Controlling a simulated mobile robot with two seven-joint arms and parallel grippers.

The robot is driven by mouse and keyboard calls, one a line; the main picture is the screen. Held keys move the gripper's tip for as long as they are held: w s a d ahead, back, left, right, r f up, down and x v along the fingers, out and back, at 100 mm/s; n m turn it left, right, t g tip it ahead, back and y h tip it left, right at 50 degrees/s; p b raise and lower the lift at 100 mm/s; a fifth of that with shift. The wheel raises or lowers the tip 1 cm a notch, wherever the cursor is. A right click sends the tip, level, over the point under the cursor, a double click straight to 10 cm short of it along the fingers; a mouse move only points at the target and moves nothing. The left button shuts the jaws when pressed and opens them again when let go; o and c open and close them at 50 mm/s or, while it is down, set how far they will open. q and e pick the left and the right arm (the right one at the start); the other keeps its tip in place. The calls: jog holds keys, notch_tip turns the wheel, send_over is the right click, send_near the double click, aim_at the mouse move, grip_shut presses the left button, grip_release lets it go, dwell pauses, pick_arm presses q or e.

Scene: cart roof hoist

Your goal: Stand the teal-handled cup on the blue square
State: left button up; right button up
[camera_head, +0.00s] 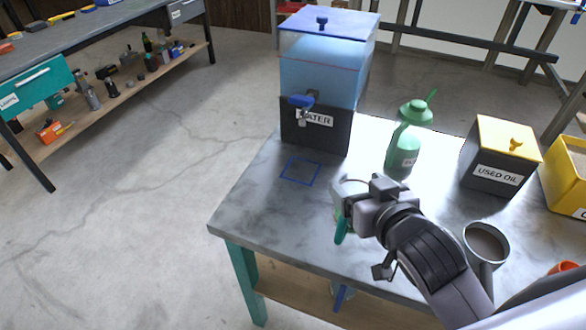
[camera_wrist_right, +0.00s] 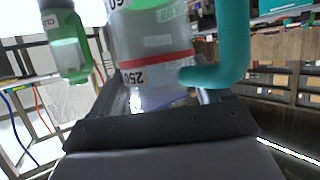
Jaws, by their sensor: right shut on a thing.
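The teal-handled cup (camera_head: 341,228) is mostly hidden behind my right gripper (camera_head: 352,205) in the head view; its teal handle hangs toward the front and a bit of clear rim shows. In the right wrist view the clear cup (camera_wrist_right: 150,50) has a red band and number marks, with the teal handle at right. My right gripper (camera_wrist_right: 160,115) is shut on the cup. I cannot tell whether its base touches the table. The blue square (camera_head: 299,172) is an empty outline on the table, left of and beyond the cup. My left gripper is not in view.
A water dispenser (camera_head: 318,85) with a blue tap stands behind the square. A green bottle (camera_head: 405,140), a black used-oil box (camera_head: 493,165) with a yellow lid and a grey funnel-like vessel (camera_head: 486,243) stand to the right. The table (camera_head: 255,205) is clear around the square.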

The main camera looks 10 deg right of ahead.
jog(key=shift+w+a, duration=0.2)
jog(key=shift+a, duration=0.15)
jog(key=shift+d+f, duration=0.1)
jog(key=shift+d, duration=0.2)
